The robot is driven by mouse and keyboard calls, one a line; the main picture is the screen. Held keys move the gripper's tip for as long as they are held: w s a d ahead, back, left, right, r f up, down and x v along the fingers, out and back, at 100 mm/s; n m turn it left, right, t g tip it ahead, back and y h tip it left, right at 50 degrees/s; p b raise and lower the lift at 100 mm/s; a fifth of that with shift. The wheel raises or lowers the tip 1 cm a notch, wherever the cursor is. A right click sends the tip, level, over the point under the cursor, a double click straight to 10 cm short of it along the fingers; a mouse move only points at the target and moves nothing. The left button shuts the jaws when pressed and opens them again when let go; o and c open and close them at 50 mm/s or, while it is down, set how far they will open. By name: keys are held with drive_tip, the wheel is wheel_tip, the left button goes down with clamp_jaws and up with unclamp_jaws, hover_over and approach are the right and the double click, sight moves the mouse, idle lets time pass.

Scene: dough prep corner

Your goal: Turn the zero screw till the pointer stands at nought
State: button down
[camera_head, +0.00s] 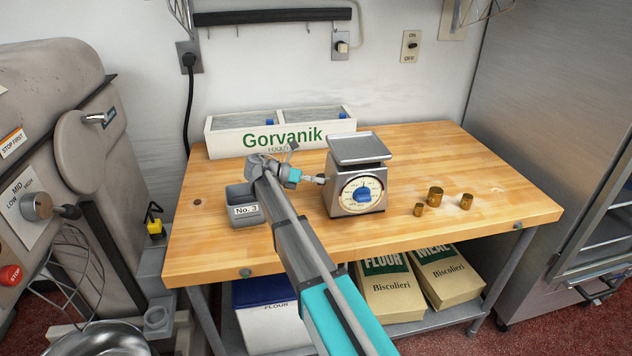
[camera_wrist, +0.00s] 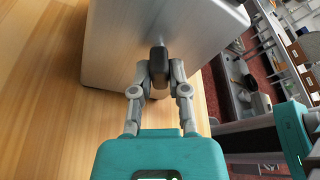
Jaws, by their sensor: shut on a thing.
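The scale (camera_head: 342,204) stands on the wooden table, a metal box with a flat pan (camera_head: 357,149) on top. Its round white dial (camera_head: 350,201) faces forward with a blue centre; the pointer's exact reading is too small to tell. My gripper (camera_head: 319,180) is at the scale's left side. In the wrist view, my gripper (camera_wrist: 158,78) is shut on the zero screw (camera_wrist: 158,56), a dark knob on a short stem from the scale's grey side wall (camera_wrist: 120,45). The screw is hidden by my fingers in the head view.
A grey bin marked No. 3 (camera_head: 246,212) stands left of my arm. A white Gorvanik box (camera_head: 222,144) is at the back. Brass weights (camera_head: 435,196) stand right of the scale.

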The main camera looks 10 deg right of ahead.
drive_tip(key=shift+n, duration=0.3)
drive_tip(key=shift+n+g+b, duration=0.55)
drive_tip(key=shift+n+g, duration=0.05)
drive_tip(key=shift+n, duration=0.6)
drive_tip(key=c, duration=0.5)
unclamp_jaws()
drive_tip(key=shift+c, duration=0.2)
drive_tip(key=shift+c, duration=0.2)
